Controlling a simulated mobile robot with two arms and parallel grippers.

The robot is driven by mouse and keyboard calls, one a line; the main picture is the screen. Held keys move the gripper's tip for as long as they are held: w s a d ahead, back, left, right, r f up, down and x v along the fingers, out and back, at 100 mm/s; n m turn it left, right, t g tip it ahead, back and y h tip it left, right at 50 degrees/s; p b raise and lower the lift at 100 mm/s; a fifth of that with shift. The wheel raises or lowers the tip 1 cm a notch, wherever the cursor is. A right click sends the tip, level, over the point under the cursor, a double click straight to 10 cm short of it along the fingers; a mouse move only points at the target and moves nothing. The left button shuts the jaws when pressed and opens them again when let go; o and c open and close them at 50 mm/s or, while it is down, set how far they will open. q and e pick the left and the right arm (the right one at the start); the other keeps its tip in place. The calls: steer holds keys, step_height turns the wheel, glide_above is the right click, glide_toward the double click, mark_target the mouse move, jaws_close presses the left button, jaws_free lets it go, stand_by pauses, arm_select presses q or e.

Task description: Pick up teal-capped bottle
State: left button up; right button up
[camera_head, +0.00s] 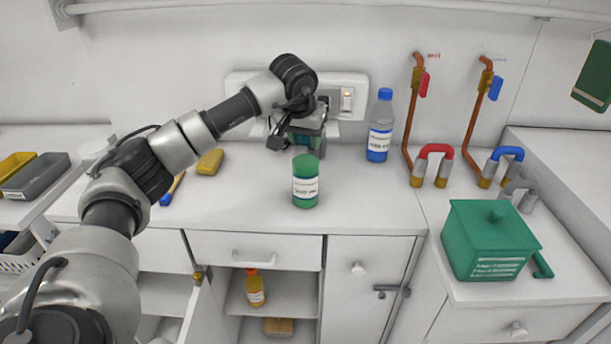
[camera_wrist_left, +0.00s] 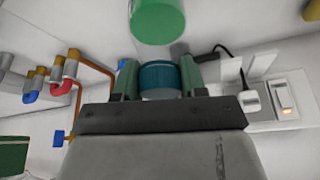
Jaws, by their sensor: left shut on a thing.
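The teal-capped bottle shows its teal cap (camera_wrist_left: 160,78) in the left wrist view, between the two greenish fingers of my left gripper (camera_wrist_left: 160,76). The gripper is shut on it. In the head view my left gripper (camera_head: 304,136) is above the back of the white counter, in front of the wall socket panel. There the gripper and a green bottle largely hide the held bottle, so I cannot tell whether it touches the counter. My right gripper is not in view.
The green bottle (camera_head: 306,182) stands just in front of my gripper. A blue-capped bottle (camera_head: 380,126) stands to the right, near hot and cold pipes. A yellow sponge (camera_head: 210,162) lies left. A green box (camera_head: 487,240) stands at right. A cabinet door (camera_head: 205,310) hangs open below.

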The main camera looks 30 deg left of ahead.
arm_select(q)
steer(key=shift+r, duration=0.1)
jaws_close()
